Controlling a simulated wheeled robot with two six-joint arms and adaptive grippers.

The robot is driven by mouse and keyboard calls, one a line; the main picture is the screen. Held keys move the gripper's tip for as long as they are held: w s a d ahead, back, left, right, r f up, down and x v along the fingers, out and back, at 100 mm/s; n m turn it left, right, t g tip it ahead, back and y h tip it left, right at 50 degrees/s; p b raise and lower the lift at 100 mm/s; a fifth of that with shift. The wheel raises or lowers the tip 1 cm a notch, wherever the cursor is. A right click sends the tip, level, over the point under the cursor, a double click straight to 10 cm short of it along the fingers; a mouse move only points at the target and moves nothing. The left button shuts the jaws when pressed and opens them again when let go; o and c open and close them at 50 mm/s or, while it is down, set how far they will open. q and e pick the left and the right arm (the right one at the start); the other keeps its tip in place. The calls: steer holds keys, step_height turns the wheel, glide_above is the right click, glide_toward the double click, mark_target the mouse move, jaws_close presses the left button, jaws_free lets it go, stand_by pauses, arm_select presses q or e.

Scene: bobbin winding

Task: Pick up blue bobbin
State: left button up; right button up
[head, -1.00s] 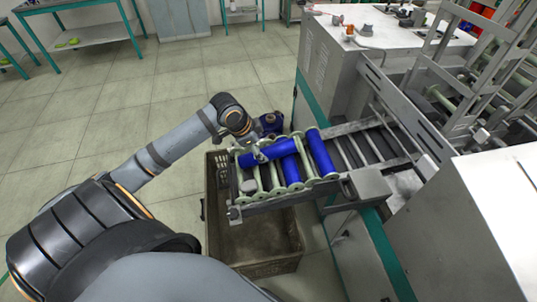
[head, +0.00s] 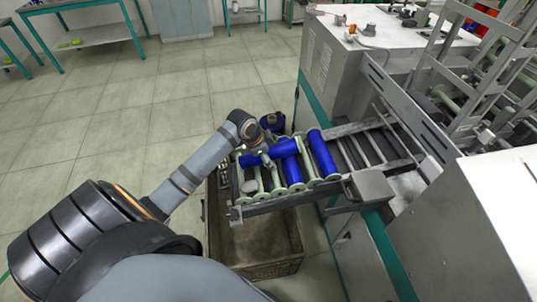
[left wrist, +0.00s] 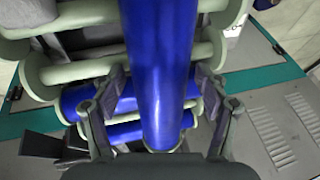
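A blue bobbin (head: 286,148) lies crosswise on top of the rack, over pale green rollers or spools. Two more blue bobbins, one in the middle (head: 293,170) and one at the right (head: 322,154), lie lengthwise there. My left gripper (head: 264,152) is over the crosswise bobbin in the head view and partly covers it. In the left wrist view, a blue bobbin (left wrist: 160,60) runs between the two fingers of my left gripper (left wrist: 158,105). The fingers stand apart, with gaps visible on both sides of it. My right gripper is not in view.
A worn bin (head: 262,240) stands under the rack (head: 262,203). Dark blue spools (head: 272,121) sit behind the rack. A large grey machine (head: 335,75) adjoins it at the right.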

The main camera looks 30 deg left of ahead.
mark_target(285, 150)
arm_select(q)
steer(key=c, duration=1.3)
steer(key=shift+w+r, duration=0.1)
steer(key=shift+r, duration=0.4)
steer(key=d+r, duration=0.1)
steer(key=r, duration=0.1)
steer(key=d+r, duration=0.2)
steer(key=r, duration=0.1)
steer(key=d+r, duration=0.1)
steer(key=r, duration=0.1)
steer(key=shift+s+d+r, duration=0.15)
steer(key=shift+s+d, duration=0.05)
steer(key=shift+d, duration=0.05)
steer(key=s+d+r, duration=0.1)
steer(key=d+r, duration=0.3)
steer(key=d, duration=0.5)
steer(key=shift+s+d+r, duration=0.2)
steer(key=shift+d+r, duration=0.05)
steer(key=shift+r, duration=0.15)
